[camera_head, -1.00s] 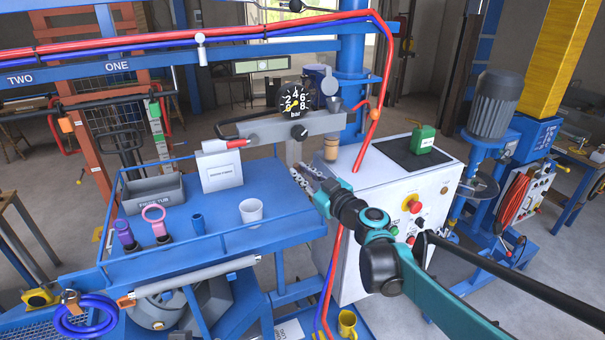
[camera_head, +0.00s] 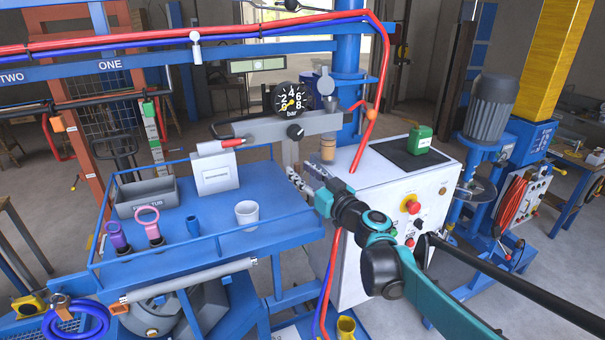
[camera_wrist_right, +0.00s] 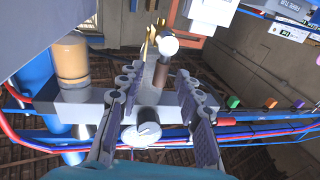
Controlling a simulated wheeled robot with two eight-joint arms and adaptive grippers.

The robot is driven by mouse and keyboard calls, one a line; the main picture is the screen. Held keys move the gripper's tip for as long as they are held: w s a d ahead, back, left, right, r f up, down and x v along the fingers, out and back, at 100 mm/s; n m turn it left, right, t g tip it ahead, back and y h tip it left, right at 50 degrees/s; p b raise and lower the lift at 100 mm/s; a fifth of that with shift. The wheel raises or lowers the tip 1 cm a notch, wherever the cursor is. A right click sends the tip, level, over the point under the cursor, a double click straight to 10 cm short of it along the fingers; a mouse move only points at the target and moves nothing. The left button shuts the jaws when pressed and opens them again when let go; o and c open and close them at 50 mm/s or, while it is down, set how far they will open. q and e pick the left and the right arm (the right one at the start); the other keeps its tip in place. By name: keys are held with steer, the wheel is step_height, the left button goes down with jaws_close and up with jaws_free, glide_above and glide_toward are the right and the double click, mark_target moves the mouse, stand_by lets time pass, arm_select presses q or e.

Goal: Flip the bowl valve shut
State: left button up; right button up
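A grey manifold bar (camera_head: 270,126) carries a black pressure gauge (camera_head: 293,99), a black knob (camera_head: 295,132) and a red-ended lever (camera_head: 228,143) lying nearly flat at its left. A tan cylindrical bowl (camera_head: 328,149) hangs below its right end; in the right wrist view the tan bowl (camera_wrist_right: 72,60) is at the left. I cannot tell for sure which part is the bowl valve. My right gripper (camera_head: 298,181) is in front of and below the bar. In the right wrist view its fingers (camera_wrist_right: 157,100) are spread and empty, with a brown-handled part with a white round end (camera_wrist_right: 168,47) beyond them.
The blue tray table (camera_head: 220,235) holds a grey tub (camera_head: 147,197), a white sign (camera_head: 213,173), a white cup (camera_head: 247,212) and pink and purple rings. A white cabinet (camera_head: 380,205) with a red button stands right of the bar. Red and blue hoses run close by.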

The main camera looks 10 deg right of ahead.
steer(key=v, duration=1.2)
